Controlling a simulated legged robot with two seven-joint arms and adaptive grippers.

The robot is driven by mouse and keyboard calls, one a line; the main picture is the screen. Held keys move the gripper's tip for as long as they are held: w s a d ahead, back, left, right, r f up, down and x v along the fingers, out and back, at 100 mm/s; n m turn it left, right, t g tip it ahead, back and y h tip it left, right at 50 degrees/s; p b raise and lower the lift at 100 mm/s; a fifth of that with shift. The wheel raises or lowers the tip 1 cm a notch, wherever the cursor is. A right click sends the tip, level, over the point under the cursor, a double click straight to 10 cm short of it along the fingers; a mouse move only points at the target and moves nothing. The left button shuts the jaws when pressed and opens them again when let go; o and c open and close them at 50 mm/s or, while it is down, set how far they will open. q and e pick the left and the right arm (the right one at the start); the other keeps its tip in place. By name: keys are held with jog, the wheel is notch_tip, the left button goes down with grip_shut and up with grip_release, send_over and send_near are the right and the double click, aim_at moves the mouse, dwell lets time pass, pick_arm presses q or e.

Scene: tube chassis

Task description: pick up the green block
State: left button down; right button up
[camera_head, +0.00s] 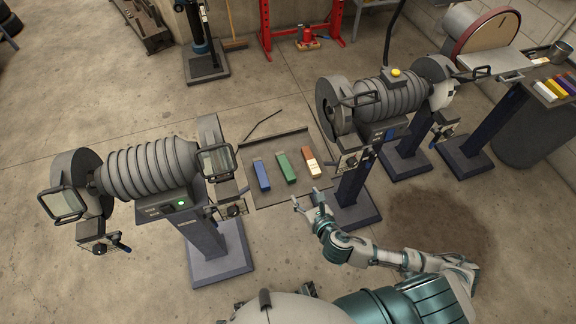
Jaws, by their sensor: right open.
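The green block (286,168) lies on a dark flat tray (262,149) on the floor, between a blue block (262,175) on its left and an orange-brown block with a pale end (310,162) on its right. My right gripper (305,199) is open and empty. It appears just below the tray's near right part in the picture, apart from the green block. My left gripper is not in view.
A bench grinder on a pedestal (150,168) stands left of the tray, and another (385,98) stands to the right. A thin dark rod (263,124) lies near the tray's far edge. More machines stand at the upper right. The floor below the tray is mostly clear.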

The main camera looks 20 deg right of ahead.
jog(key=b, duration=0.2)
send_near(288, 170)
jog(key=x, duration=0.4)
jog(key=shift+w+a+f, duration=0.15)
jog(key=shift+w+a, duration=0.05)
jog(key=shift+w, duration=0.05)
jog(key=shift+w+a+f, duration=0.15)
jog(key=shift+w, duration=0.3)
jog(key=x, duration=0.5)
jog(key=shift+d+f+b, duration=0.2)
jog(key=shift+d+b, duration=0.15)
jog(key=shift+b, duration=0.05)
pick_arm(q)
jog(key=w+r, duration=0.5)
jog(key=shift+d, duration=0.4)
pick_arm(e)
jog(key=shift+r, duration=0.1)
jog(key=shift+s+a, duration=0.1)
jog(key=c, duration=1.1)
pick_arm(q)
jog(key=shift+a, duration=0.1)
pick_arm(e)
grip_shut()
jog(key=shift+r, duration=0.1)
